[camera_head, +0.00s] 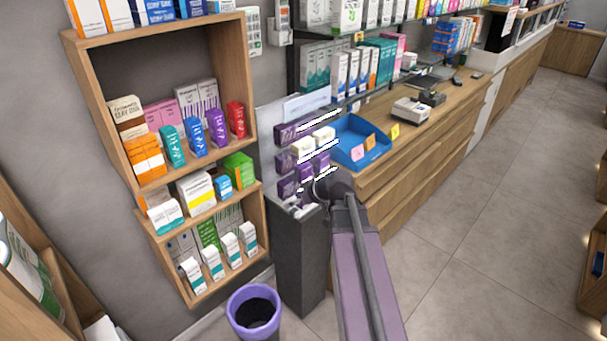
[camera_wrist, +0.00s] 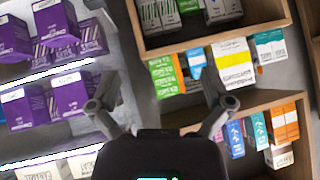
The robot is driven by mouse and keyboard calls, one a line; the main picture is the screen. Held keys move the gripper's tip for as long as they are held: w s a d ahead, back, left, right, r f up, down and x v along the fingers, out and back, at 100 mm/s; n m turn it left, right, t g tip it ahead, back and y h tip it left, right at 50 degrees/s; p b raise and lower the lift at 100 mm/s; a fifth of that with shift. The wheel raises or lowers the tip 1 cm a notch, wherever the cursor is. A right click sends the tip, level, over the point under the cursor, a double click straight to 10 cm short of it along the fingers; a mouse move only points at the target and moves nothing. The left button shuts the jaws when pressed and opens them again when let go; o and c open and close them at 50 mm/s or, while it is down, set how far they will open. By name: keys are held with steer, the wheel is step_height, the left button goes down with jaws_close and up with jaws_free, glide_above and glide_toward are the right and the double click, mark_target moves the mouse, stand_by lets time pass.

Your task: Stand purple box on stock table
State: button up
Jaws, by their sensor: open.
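Several purple boxes stand on a narrow lit display rack; one purple box (camera_head: 288,188) shows in the head view, and the wrist view shows another large one (camera_wrist: 74,93) at the left. A single purple box (camera_head: 217,127) also stands among coloured boxes on the wooden wall shelf. My gripper (camera_wrist: 162,105) is open, with nothing between its fingers. Its left finger lies just right of the purple boxes in the wrist view; I cannot tell the distance. In the head view my arm hides most of the gripper. I cannot tell which surface is the stock table.
A wooden wall shelf (camera_head: 248,82) full of boxes stands left of the rack. A dark pedestal (camera_head: 301,262) and a purple bin (camera_head: 240,299) stand below. A wooden counter (camera_head: 452,108) with a blue tray (camera_head: 352,128) runs along the right. The floor (camera_head: 490,200) there is open.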

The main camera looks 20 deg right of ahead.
mark_target(307, 169)
steer(key=w+d+r+t+h, duration=0.1)
steer(key=d+r+t, duration=0.4)
steer(key=d, duration=0.8)
steer(key=shift+w+r, duration=0.15)
steer(key=shift+w, duration=0.35)
steer(key=shift+d, duration=0.1)
steer(key=b+x, duration=0.3)
steer(key=x, duration=0.4)
steer(key=shift+d, duration=0.1)
steer(key=shift+b+x, duration=0.3)
steer(key=shift+x, duration=0.55)
steer(key=shift+b+x, duration=0.95)
steer(key=shift+x, duration=1.7)
steer(key=shift+r, duration=0.15)
